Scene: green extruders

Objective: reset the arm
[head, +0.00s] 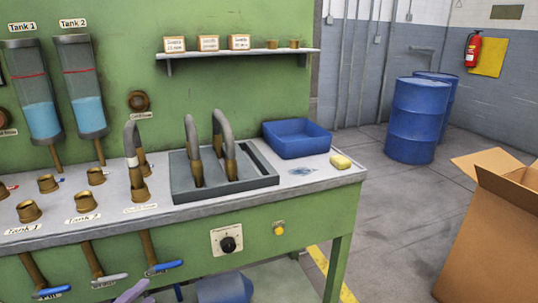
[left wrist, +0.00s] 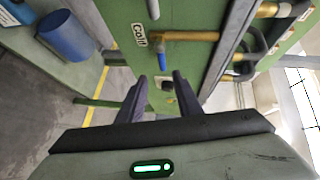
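My left gripper (left wrist: 159,82) shows in the left wrist view with its two dark fingers apart and nothing between them. It points at the green front of the bench, near a dark knob. In the head view only a small part of my left gripper (head: 133,292) shows at the bottom edge, below the bench front. My right gripper is in neither view.
The green bench (head: 190,245) carries pipes, a grey sink tray (head: 250,184), a blue bin (head: 297,140) and a yellow sponge (head: 341,162). Blue-handled valves (head: 165,266) hang below. A cardboard box (head: 495,235) stands right. Open floor (head: 400,200) lies between.

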